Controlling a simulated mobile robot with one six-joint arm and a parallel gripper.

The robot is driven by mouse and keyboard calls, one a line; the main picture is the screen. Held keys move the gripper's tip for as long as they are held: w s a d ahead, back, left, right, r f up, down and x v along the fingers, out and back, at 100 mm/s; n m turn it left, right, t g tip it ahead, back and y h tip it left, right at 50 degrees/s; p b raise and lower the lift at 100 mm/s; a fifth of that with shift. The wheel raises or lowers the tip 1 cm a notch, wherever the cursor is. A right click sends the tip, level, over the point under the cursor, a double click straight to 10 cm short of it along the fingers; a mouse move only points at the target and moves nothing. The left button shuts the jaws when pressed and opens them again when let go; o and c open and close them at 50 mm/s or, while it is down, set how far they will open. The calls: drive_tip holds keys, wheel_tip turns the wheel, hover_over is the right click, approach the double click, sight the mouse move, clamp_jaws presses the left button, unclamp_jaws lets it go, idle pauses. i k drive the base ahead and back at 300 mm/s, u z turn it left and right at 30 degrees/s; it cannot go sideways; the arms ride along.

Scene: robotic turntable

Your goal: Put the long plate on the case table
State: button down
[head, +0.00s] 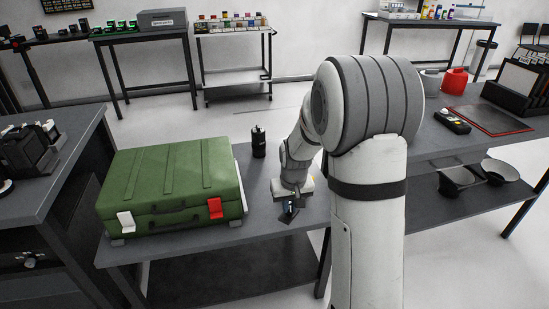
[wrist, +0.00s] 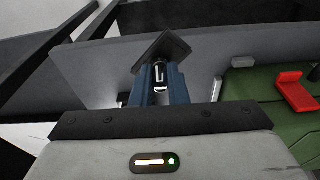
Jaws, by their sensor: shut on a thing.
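The long plate, a dark flat piece, shows in the wrist view (wrist: 172,46) just beyond my fingertips. In the head view the plate (head: 287,218) is small and dark below my gripper (head: 289,207). My gripper is low over the table's right part, right of the case. I cannot tell whether the plate touches the tabletop. Part of the plate is hidden by the fingers.
A black bottle (head: 258,142) stands behind, right of the case. The case has a red latch (head: 215,208), also at right in the wrist view (wrist: 296,92). A table at right holds a red-edged tray (head: 492,120) and a black device (head: 452,121). The tabletop around my gripper is mostly clear.

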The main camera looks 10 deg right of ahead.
sight(262, 173)
drive_tip(key=z, duration=0.2)
drive_tip(key=i, duration=0.95)
drive_tip(key=u, duration=0.2)
